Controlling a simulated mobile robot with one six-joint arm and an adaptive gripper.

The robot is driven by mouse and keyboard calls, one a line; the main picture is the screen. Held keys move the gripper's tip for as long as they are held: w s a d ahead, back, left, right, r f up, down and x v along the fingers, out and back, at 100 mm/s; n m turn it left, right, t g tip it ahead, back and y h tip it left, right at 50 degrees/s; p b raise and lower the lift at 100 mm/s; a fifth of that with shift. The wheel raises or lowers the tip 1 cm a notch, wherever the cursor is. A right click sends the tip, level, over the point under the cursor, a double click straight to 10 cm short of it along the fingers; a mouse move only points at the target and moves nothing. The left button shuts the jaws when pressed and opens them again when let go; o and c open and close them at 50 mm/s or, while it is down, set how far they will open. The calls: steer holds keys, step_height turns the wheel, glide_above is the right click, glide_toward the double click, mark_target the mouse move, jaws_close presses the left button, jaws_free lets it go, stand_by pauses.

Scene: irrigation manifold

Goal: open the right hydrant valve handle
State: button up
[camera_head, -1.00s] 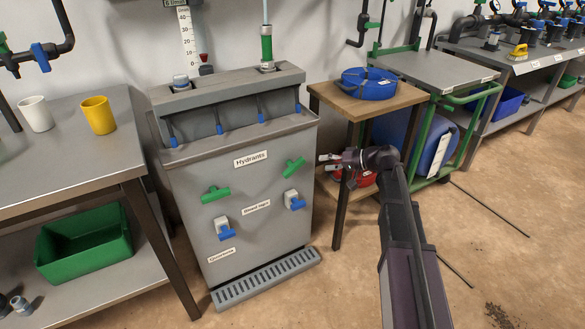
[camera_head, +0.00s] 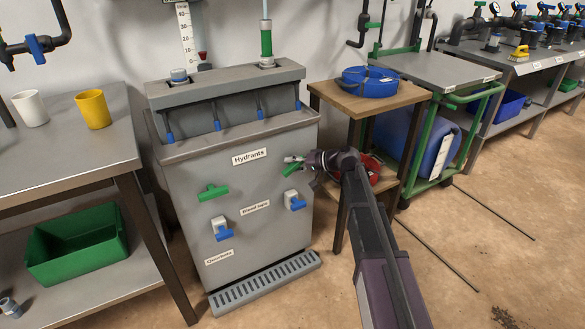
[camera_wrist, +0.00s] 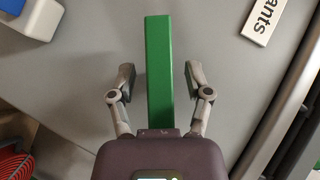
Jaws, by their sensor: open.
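The right hydrant valve handle is a green bar (camera_head: 291,170) on the grey hydrant cabinet, right of and below the "Hydrants" label. My gripper (camera_head: 296,160) is at this handle in the head view and partly hides it. In the wrist view the green handle (camera_wrist: 159,72) runs lengthwise between the two fingers of my open gripper (camera_wrist: 161,76). A gap shows on each side, so neither finger seems to touch it. The left green handle (camera_head: 214,191) sits on the same front panel, lying roughly level.
Two blue-handled taps, left (camera_head: 222,230) and right (camera_head: 295,201), stick out below the green handles. A wooden stand (camera_head: 408,98) with a blue hose coil (camera_head: 369,82) stands close on the right. A drain grate (camera_head: 266,285) lies at the cabinet's foot.

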steer(key=shift+a, duration=0.15)
jaws_close()
